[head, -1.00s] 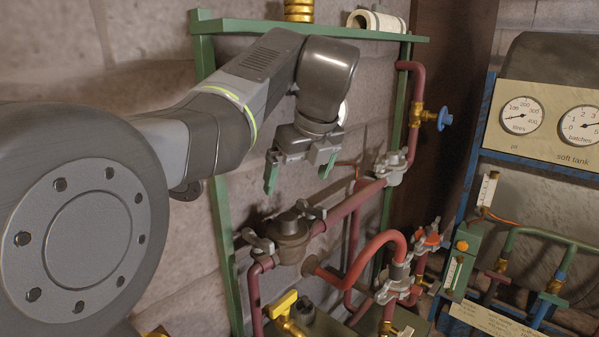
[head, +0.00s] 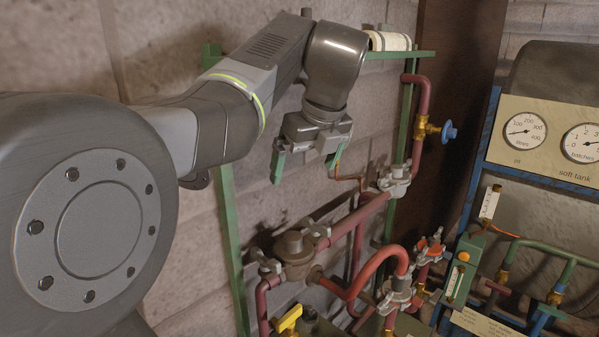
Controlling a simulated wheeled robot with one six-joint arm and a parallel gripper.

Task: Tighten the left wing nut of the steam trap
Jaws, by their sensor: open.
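The steam trap (head: 294,254) is a round, dull brown body with a short cap on top, set in the red pipe run in the lower middle of the head view. Its left wing nut (head: 265,263) is a small grey winged piece at the pipe joint on the trap's left side. A second wing nut (head: 318,231) sits on its right side. My gripper (head: 306,166) is open and empty, with green fingers pointing down. It hangs above the trap, apart from both wing nuts. Nothing covers the left wing nut.
A green frame (head: 231,240) and brick wall stand behind the pipes. Grey clamps (head: 394,181), a blue handwheel (head: 448,132), a yellow-handled valve (head: 289,318) and a red hose bend (head: 383,262) crowd the right and below. A gauge panel (head: 560,145) is farther right.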

